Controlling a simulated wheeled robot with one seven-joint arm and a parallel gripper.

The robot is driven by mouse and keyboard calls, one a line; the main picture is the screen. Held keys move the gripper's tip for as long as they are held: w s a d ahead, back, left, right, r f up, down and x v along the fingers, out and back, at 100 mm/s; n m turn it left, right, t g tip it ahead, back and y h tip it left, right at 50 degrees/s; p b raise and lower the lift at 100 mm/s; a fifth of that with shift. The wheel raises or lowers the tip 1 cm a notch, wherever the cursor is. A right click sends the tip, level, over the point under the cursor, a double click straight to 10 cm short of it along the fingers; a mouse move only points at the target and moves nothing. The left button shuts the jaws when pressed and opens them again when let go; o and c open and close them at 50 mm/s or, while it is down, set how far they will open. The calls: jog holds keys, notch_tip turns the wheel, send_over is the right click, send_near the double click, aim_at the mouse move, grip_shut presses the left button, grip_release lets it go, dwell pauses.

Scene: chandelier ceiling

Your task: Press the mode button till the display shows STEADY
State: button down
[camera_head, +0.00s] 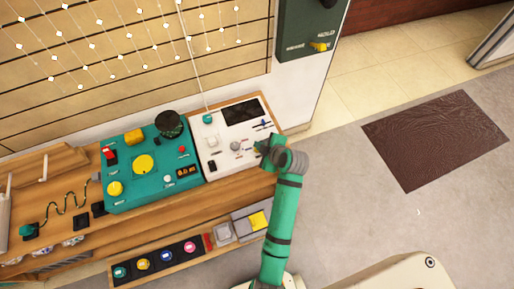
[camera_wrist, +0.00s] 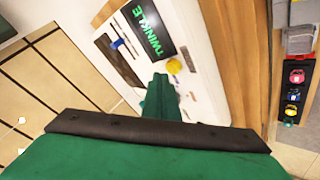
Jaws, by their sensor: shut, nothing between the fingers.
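A white control panel (camera_head: 215,155) stands at the right end of the wooden bench. Its black display (camera_wrist: 147,33) reads TWINKLE in green letters in the wrist view; in the head view the display (camera_head: 241,111) looks dark and unreadable. A round yellow button (camera_wrist: 175,66) is on the panel below the display. No mode label is readable. My gripper (camera_wrist: 160,82) is shut and empty, its green tips just beside the yellow button. I cannot tell whether they touch it. In the head view my gripper (camera_head: 262,148) is over the panel's right side and hides part of it.
A blue slider (camera_wrist: 117,43) sits in a dark slot near the display. A teal panel (camera_head: 150,170) with yellow knobs adjoins the white one. A dark green wall box (camera_head: 308,30) hangs behind. Open floor is to the right.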

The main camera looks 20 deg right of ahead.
jog(key=shift+f, duration=0.25)
jog(key=shift+s+d, duration=0.1)
jog(key=shift+s, duration=0.05)
jog(key=shift+f, duration=0.5)
dwell(0.8)
jog(key=shift+r, duration=0.35)
jog(key=shift+s+r, duration=0.1)
jog(key=shift+r, duration=0.55)
jog(key=shift+w+r, duration=0.2)
jog(key=shift+r, duration=2.25)
